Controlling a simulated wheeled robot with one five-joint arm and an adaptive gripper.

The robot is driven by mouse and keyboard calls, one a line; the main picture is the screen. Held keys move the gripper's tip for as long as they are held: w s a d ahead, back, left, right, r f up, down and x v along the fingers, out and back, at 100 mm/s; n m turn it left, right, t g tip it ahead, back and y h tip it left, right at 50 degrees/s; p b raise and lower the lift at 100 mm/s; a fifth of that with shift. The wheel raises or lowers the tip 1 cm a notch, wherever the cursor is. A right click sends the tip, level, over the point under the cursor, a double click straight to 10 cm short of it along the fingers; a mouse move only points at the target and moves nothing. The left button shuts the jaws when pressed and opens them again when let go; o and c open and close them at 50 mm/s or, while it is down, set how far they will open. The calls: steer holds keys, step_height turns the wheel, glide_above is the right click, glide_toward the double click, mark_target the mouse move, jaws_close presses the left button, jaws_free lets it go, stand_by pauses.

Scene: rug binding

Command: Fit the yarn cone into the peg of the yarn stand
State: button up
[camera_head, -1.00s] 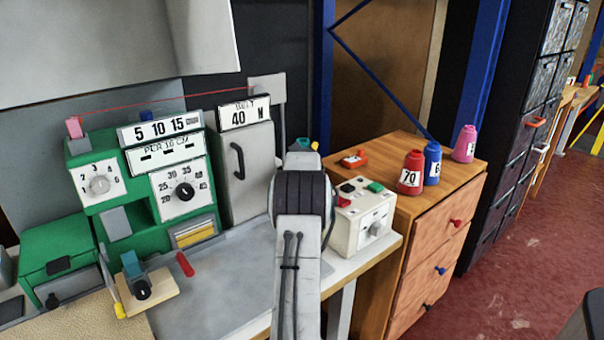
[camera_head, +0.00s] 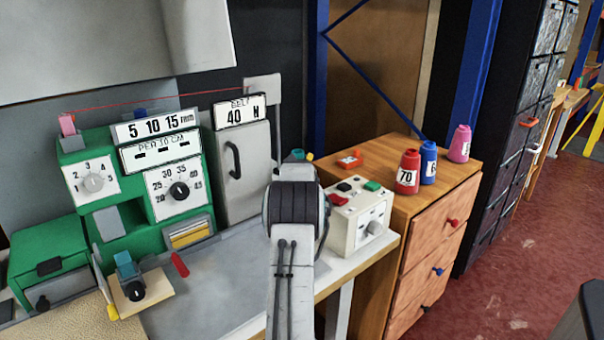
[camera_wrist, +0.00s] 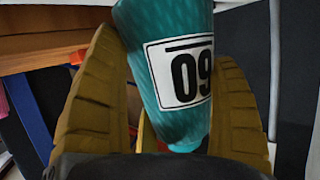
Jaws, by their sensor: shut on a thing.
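A teal yarn cone (camera_wrist: 135,40) fills the middle of the wrist view, its narrow end towards the palm. Its white label reads like 09 in that view. My gripper (camera_wrist: 165,55) has its yellow fingers on both sides of the cone and is shut on it. In the head view my arm hides most of the gripper; a bit of teal (camera_head: 298,154) and a bit of yellow (camera_head: 310,157) show just beyond it. I cannot clearly pick out the yarn stand or its peg in either view.
Red (camera_head: 408,172), blue (camera_head: 429,164) and pink (camera_head: 459,143) cones stand on a wooden cabinet (camera_head: 440,190) at right, with a small red object (camera_head: 349,159). A white control box (camera_head: 357,220) is close right of my arm. A green machine (camera_head: 130,190) stands at left.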

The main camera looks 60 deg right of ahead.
steer(key=o, duration=1.2)
steer(key=shift+c, duration=0.2)
steer(key=shift+r, duration=0.1)
